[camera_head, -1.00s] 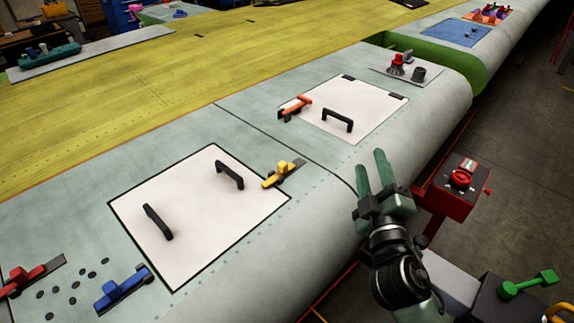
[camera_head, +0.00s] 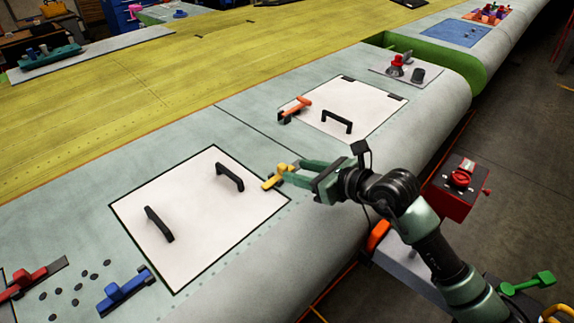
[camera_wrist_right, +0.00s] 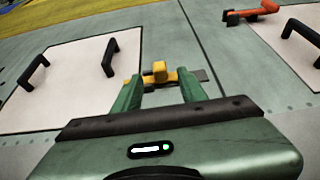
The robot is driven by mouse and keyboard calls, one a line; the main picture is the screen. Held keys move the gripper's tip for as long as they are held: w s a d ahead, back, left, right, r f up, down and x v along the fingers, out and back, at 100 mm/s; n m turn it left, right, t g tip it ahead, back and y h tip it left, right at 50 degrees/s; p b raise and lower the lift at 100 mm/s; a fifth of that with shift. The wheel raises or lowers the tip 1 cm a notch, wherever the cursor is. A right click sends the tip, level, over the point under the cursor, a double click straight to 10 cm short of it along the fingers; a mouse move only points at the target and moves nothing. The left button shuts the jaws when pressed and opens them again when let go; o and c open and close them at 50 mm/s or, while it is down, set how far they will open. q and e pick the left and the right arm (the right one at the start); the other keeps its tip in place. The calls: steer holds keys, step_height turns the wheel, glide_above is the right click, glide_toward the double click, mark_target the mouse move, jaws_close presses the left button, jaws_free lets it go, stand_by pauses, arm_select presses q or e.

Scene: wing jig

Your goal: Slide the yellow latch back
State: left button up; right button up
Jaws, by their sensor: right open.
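The yellow latch (camera_head: 275,177) sits on the grey wing skin at the right corner of the nearer white panel (camera_head: 190,225). Its yellow end reaches over the panel's edge. In the right wrist view the latch (camera_wrist_right: 159,72) shows with its raised knob and a dark track to its right. My right gripper (camera_head: 287,172) is open, with its green fingers at the latch. In the wrist view the fingers (camera_wrist_right: 160,92) stand on either side of the latch's knob, just short of it or level with it; I cannot tell whether they touch. My left gripper is not in view.
A blue latch (camera_head: 122,290) and a red latch (camera_head: 30,280) lie at lower left. Black handles (camera_head: 230,176) stand up from the panel. An orange latch (camera_head: 294,109) sits by the farther panel (camera_head: 368,108). A red box (camera_head: 456,190) stands off the wing's right edge.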

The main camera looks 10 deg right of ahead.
mark_target(286, 168)
steer(key=p+x, duration=0.1)
steer(key=x, duration=0.4)
steer(key=shift+c, duration=0.3)
jaws_close()
stand_by(1.0)
steer(key=w+d+b, duration=0.2)
steer(key=d, duration=0.1)
steer(key=shift+f, duration=0.1)
steer(key=shift+d, duration=0.15)
steer(key=shift+r, duration=0.25)
